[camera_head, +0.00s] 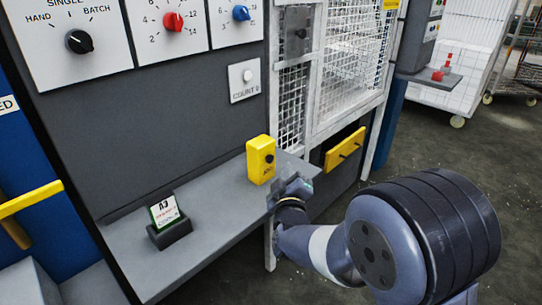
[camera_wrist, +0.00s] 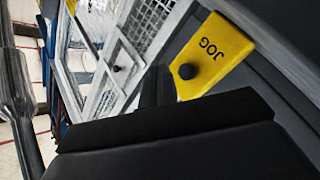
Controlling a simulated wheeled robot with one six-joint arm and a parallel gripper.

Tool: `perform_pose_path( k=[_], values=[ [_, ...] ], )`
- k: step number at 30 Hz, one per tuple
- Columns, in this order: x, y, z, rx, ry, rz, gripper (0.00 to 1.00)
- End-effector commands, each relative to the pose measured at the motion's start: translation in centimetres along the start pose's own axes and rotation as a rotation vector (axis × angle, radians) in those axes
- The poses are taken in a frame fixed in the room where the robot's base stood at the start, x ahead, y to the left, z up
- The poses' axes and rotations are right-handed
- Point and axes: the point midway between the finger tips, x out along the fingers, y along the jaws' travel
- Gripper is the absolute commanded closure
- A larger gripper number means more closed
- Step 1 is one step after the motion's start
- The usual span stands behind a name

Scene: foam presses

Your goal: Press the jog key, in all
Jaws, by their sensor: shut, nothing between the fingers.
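The jog key is a black round button (camera_head: 268,158) on the front of a yellow box (camera_head: 262,147) marked JOG. The box stands on the grey shelf (camera_head: 140,250) near its right end. In the wrist view the black button (camera_wrist: 187,71) and the yellow box (camera_wrist: 215,52) show just beyond my dark fingers (camera_wrist: 165,118). My gripper (camera_head: 290,190) is shut and empty, right of the box and near the shelf's right edge. Whether the fingertips touch the button is hidden in the wrist view.
A grey panel above the shelf carries a black knob (camera_head: 79,41), a red knob (camera_head: 173,21), a blue knob (camera_head: 240,13) and a white count button (camera_head: 247,75). A card holder (camera_head: 168,232) stands on the shelf. A white mesh guard (camera_head: 345,60) rises behind.

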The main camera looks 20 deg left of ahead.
Motion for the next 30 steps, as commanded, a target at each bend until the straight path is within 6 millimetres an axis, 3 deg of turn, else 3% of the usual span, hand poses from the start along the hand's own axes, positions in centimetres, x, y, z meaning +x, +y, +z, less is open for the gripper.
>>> perform_pose_path(
  k=[9, 30],
  values=[
    [1.8, -1.3, -1.3, -0.001, 0.001, 0.001, 1.0],
    [1.9, -1.3, -1.3, -0.001, 0.0, 0.001, 1.0]
  ],
)
